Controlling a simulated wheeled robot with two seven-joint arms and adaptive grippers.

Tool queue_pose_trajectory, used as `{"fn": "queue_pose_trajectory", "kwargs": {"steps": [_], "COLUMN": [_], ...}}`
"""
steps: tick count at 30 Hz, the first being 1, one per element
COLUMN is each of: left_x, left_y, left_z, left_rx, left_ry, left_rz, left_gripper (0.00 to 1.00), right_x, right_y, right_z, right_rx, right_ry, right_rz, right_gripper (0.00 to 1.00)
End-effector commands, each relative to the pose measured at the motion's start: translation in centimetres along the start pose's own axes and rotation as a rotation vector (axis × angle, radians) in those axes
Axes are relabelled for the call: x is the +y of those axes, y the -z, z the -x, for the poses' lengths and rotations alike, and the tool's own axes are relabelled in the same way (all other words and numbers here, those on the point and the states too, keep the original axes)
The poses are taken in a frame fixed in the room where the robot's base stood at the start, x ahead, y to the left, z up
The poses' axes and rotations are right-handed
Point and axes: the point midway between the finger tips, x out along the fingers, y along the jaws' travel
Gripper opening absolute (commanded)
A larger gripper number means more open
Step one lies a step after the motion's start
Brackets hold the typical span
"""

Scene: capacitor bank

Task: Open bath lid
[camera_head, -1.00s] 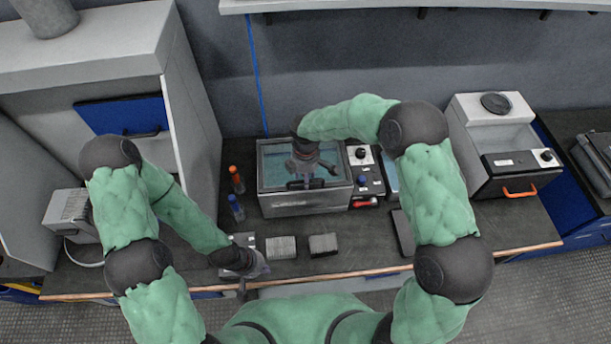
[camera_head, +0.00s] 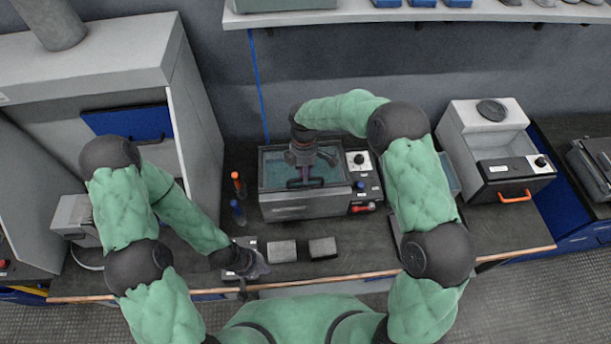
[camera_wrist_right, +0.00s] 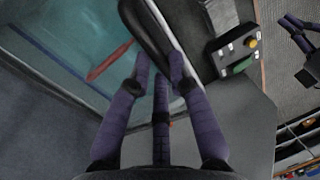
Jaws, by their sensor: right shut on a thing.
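The bath (camera_head: 300,210) is a grey metal box on the bench with a clear lid (camera_head: 275,170) over blue-green water. A dark bar handle (camera_head: 318,183) runs along the lid's front; it also shows in the right wrist view (camera_wrist_right: 150,32). My right gripper (camera_head: 305,176) is over the lid and shut on the handle; its purple fingers show close up in the right wrist view (camera_wrist_right: 160,65). I cannot tell whether the lid is lifted at all. My left gripper (camera_head: 254,267) is low at the bench's front edge, left of the bath; its jaws are unclear.
A control panel (camera_head: 364,185) with knobs and a red switch adjoins the bath's right side. Orange-capped (camera_head: 238,184) and blue-capped (camera_head: 237,212) bottles stand to its left. Two grey blocks (camera_head: 282,251) (camera_head: 322,247) lie in front. A white machine (camera_head: 490,150) stands further right.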

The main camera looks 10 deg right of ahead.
Motion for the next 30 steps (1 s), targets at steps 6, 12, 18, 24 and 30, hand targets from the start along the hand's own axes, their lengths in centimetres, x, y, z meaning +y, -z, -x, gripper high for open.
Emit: {"fn": "queue_pose_trajectory", "kwargs": {"steps": [6, 12, 18, 24, 30], "left_x": [0.6, 0.8, 0.9, 1.0, 1.0], "left_y": [-0.1, -0.1, -0.1, -0.1, -0.1], "left_z": [1.8, 2.2, 2.6, 2.7, 2.8], "left_rx": [0.0, 0.0, 0.0, 0.0, 0.0], "left_ry": [0.0, 0.0, 0.0, 0.0, 0.0], "left_rz": [0.0, 0.0, 0.0, 0.0, 0.0], "left_gripper": [0.0, 0.0, 0.0, 0.0, 0.0], "right_x": [1.2, 2.7, 4.1, 5.0, 5.2], "right_y": [0.0, 0.0, 0.0, 0.0, -0.1], "right_z": [3.3, 5.7, 7.4, 8.2, 8.3], "right_rx": [0.001, 0.002, 0.002, 0.001, 0.0], "right_ry": [0.079, 0.075, 0.071, 0.07, 0.071], "right_rz": [-0.001, 0.0, -0.001, 0.0, 0.0], "right_gripper": [0.0, 0.0, 0.0, 0.0, 0.0]}}
